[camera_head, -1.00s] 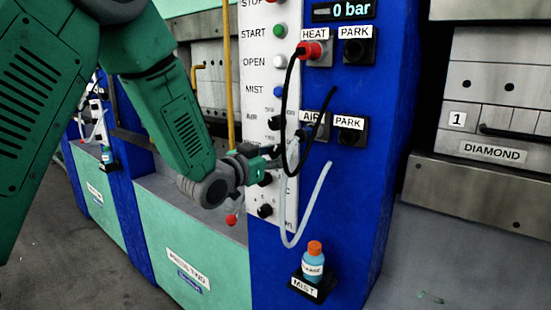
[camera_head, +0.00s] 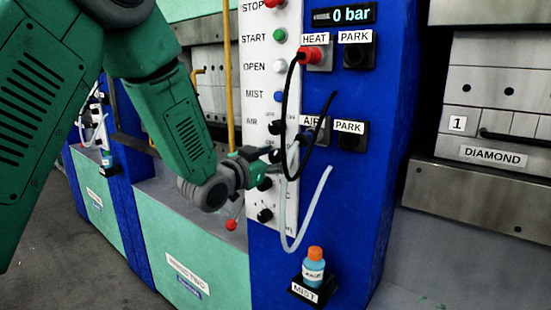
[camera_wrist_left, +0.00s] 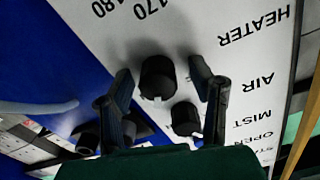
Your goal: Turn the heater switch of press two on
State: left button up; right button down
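Press two's panel (camera_head: 258,75) is a white strip with buttons and dark knobs on a blue post. In the left wrist view, the black heater switch (camera_wrist_left: 157,78) lies in line with the HEATER label (camera_wrist_left: 255,24). My left gripper (camera_wrist_left: 160,83) is open, with one finger on each side of this switch; I cannot tell whether they touch it. In the head view, my left gripper (camera_head: 268,154) is at the panel below the AIR knob (camera_head: 276,128) and hides part of the knob column. My right gripper is not in view.
The air knob (camera_wrist_left: 185,118) is close beside the right finger in the wrist view. A black hose (camera_head: 287,100) and a pale hose (camera_head: 318,200) hang close to the gripper. A blue mist bottle (camera_head: 313,270) stands lower on the post. A yellow pole (camera_head: 228,85) is left of the panel.

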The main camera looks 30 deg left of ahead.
pick_arm(q)
jog(key=shift+f, duration=0.1)
jog(key=s+a, duration=0.1)
jog(key=s, duration=1.1)
